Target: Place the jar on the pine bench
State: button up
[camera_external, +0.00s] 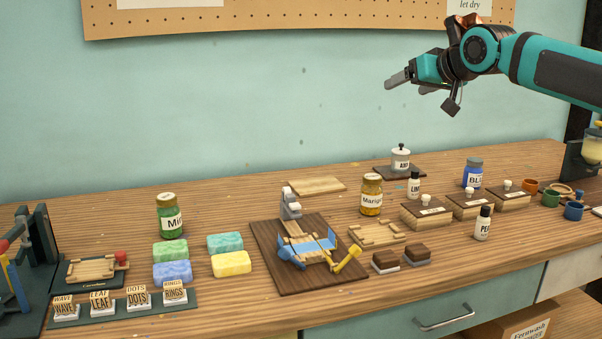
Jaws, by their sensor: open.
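Several labelled jars stand upright on the wooden bench top (215,290): a green jar (171,218) with a pale lid at the left, a yellow-orange jar (371,196) marked "Marig..." at the centre, and a blue jar (473,173) at the right. I cannot tell which one the task means. A small white lidded pot (400,160) sits on a dark board at the back. My gripper (405,87) is open and empty, high above the back right of the bench, apart from everything.
A dark board (262,262) with a wooden press-like fixture stands at the centre. Coloured soap bars (232,263), labelled stamps (109,302), wooden boxes (427,215), small bottles (482,224) and cups (530,185) crowd the top. A bare pale board (314,186) lies at the back.

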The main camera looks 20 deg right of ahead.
jog(key=s+d+f+t+h, duration=0.1)
jog(key=s+d+f+t, duration=0.1)
jog(key=s+d, duration=0.3)
jog(key=s+d+f+t+h, duration=0.1)
jog(key=s+d+f+t, duration=0.2)
jog(key=s, duration=0.9)
notch_tip(320, 180, down, 3)
jog(key=shift+s+d+r+h, duration=0.2)
jog(key=shift+d+h, duration=0.1)
jog(key=shift+d, duration=0.65)
